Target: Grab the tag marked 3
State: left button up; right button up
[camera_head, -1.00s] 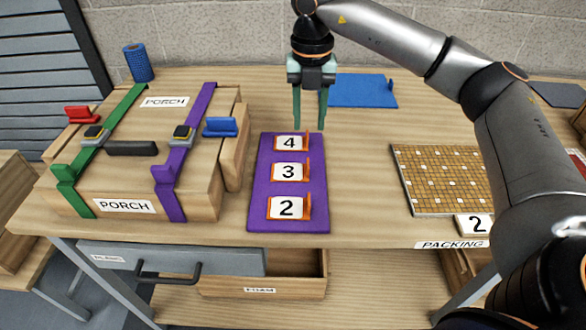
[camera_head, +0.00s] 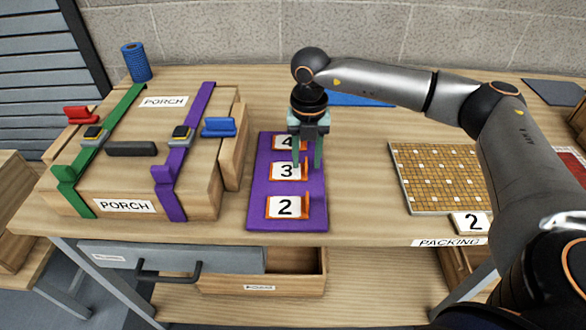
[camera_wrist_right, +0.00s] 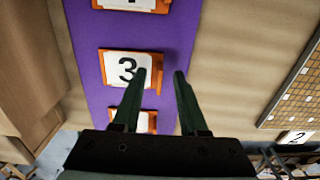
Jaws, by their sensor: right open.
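The tag marked 3 (camera_head: 286,171) is white with an orange holder and sits in the middle of the purple board (camera_head: 258,215). It also shows in the right wrist view (camera_wrist_right: 122,68). The tag marked 4 (camera_head: 282,142) is behind it, partly hidden by my gripper, and the tag marked 2 (camera_head: 286,207) is in front. My right gripper (camera_head: 307,168) is open and empty, pointing down above the right edge of tag 3. In the wrist view its fingertips (camera_wrist_right: 160,74) lie either side of the tag's orange right end. I cannot tell whether they touch it. My left gripper is not in view.
A strapped wooden box marked PORCH (camera_head: 125,206) stands left of the board. A tan mosaic panel (camera_head: 432,180) with a separate 2 tag (camera_head: 472,223) lies to the right. A blue plate (camera_head: 360,100) lies behind. Bare table separates the board and panel.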

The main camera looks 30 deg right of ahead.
jog(key=shift+c, duration=0.3)
grip_shut()
jog(key=shift+r, duration=0.15)
dwell(0.3)
